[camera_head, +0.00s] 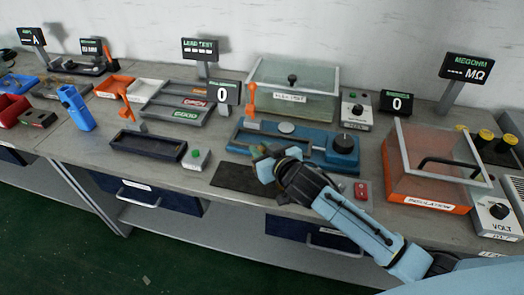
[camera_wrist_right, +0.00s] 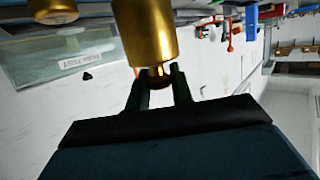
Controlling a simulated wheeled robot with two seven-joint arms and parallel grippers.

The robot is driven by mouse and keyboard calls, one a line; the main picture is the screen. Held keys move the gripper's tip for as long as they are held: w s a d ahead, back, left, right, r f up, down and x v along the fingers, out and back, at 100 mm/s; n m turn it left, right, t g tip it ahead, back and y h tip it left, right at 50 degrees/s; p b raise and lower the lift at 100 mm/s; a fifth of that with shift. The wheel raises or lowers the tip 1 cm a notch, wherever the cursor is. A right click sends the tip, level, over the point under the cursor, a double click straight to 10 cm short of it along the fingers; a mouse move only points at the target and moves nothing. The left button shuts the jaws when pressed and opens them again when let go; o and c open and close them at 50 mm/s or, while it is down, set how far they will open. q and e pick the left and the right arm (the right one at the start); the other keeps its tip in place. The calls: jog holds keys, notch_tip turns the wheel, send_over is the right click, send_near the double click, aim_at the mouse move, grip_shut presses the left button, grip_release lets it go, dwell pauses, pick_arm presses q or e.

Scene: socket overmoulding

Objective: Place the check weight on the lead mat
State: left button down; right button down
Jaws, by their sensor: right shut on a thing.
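My right gripper (camera_head: 264,156) is over the bench, close to the right end of a dark flat mat (camera_head: 232,179) that I take for the lead mat. In the right wrist view the two fingers of my right gripper (camera_wrist_right: 160,74) are shut on the neck of a brass check weight (camera_wrist_right: 146,32). The weight is a smooth cylinder. In the head view the hand hides the weight, so I cannot tell whether it touches the mat. My left gripper is in neither view.
A blue fixture (camera_head: 320,147) with a black knob stands just behind the mat. A green button box (camera_head: 196,159) and a dark tray (camera_head: 148,145) lie to the left. A small red switch (camera_head: 361,190) and an orange-based clear box (camera_head: 425,180) are to the right.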

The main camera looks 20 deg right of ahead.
jog(key=shift+w+f+b, duration=0.1)
jog(key=shift+f+b, duration=0.5)
jog(key=shift+f, duration=2)
jog(key=shift+f, duration=0.1)
jog(key=c, duration=1.6)
grip_release()
jog(key=shift+f, duration=0.25)
jog(key=o, duration=0.4)
jog(key=shift+s+r, duration=0.2)
jog(key=shift+r, duration=0.05)
jog(key=p+v, duration=0.1)
jog(key=v, duration=1)
jog(key=shift+s, duration=0.4)
jog(key=shift+d, duration=0.1)
